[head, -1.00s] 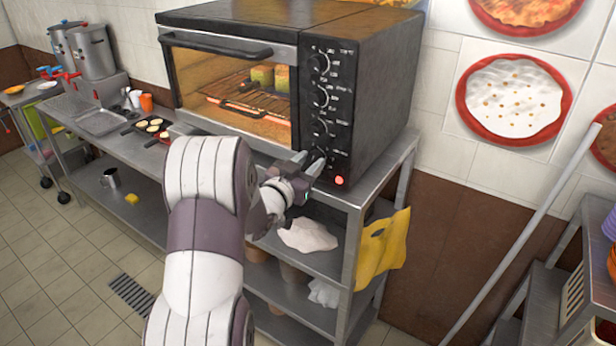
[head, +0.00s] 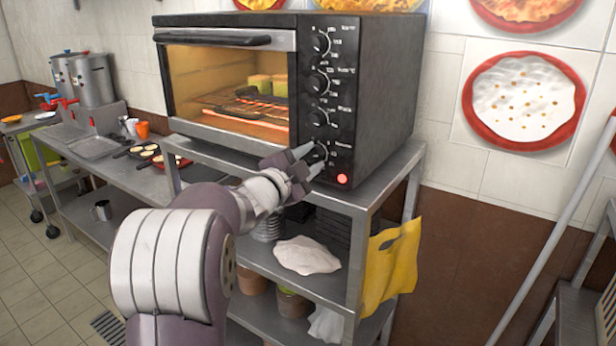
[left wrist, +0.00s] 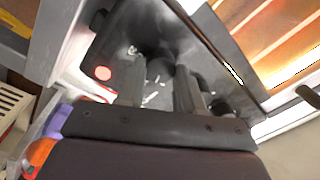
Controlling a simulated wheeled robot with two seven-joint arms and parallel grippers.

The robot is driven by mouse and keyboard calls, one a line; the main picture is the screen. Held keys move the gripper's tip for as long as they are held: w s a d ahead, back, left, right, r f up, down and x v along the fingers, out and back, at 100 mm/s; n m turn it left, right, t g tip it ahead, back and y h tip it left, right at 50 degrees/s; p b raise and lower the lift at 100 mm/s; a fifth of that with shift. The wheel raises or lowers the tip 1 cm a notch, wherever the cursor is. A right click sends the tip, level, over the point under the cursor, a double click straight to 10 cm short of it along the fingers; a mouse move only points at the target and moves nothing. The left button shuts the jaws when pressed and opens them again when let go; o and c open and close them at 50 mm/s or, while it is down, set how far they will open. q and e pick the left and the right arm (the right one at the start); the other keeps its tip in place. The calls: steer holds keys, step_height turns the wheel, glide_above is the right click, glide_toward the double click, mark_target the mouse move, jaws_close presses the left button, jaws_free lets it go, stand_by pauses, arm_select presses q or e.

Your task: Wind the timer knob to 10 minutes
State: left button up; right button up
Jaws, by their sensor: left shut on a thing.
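The black toaster oven (head: 375,95) stands on a steel rack, with a column of dark knobs on its right front panel. The lowest one, the timer knob (head: 321,151), is partly hidden by my fingers. My left gripper (head: 311,160) reaches up to it from the lower left and is shut on it. In the left wrist view the two fingers (left wrist: 160,80) lie either side of the dark knob (left wrist: 158,67), with white dial marks beside it. The pointer and the setting cannot be read. My right gripper is not in view.
A red lamp (head: 342,179) glows below the knob. The oven's glass door (head: 225,85) is closed, with food on a rack inside. The steel rack (head: 350,200) holds a white cloth (head: 307,255) below. A yellow cloth (head: 390,265) hangs at its right side.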

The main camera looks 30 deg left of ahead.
arm_select(q)
steer(key=shift+f+m+b, duration=0.1)
steer(key=shift+m+b, duration=1)
steer(key=shift+m, duration=0.1)
steer(key=o, duration=1)
steer(key=shift+o, duration=0.2)
steer(key=s+b, duration=0.1)
steer(key=s, duration=1.1)
steer(key=shift+s+a+f, duration=0.3)
steer(key=shift+a, duration=0.15)
steer(key=shift+a+f, duration=0.1)
